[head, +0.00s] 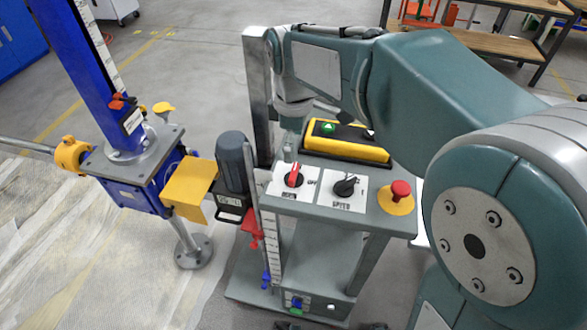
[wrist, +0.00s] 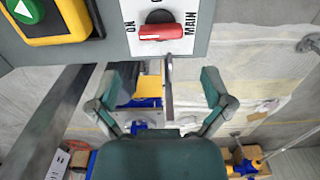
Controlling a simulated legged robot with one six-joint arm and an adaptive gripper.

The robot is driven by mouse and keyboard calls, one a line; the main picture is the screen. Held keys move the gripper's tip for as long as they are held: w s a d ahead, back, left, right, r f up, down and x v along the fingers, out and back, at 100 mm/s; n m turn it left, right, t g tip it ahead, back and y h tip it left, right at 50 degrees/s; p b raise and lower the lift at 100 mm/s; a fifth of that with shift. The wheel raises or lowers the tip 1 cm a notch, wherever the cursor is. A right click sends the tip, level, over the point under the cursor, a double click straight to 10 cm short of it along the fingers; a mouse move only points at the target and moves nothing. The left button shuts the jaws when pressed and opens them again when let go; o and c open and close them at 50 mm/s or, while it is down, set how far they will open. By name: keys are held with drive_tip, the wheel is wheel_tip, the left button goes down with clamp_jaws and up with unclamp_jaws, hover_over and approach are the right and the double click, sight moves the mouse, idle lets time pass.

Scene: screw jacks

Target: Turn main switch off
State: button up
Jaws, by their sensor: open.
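The main switch (head: 294,176) is a red handle on a dark round base, set in a white plate on the grey control panel. OFF is printed to its right in the head view. The red handle also shows in the wrist view (wrist: 162,32), lying along the line between the words ON and MAIN. My gripper (wrist: 158,80) is open and empty, its two fingers spread wide below the switch in the wrist view and apart from it. In the head view the gripper is mostly hidden by my arm and hard to make out.
Beside the switch are a black speed knob (head: 346,187) and a red mushroom button (head: 400,192). A yellow box (head: 345,147) with a green button stands behind. A grey motor (head: 232,160) and a blue screw jack (head: 130,180) stand left.

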sight(293, 170)
wheel_tip(293, 170, down, 8)
drive_tip(key=shift+r, duration=0.1)
drive_tip(key=c, duration=1)
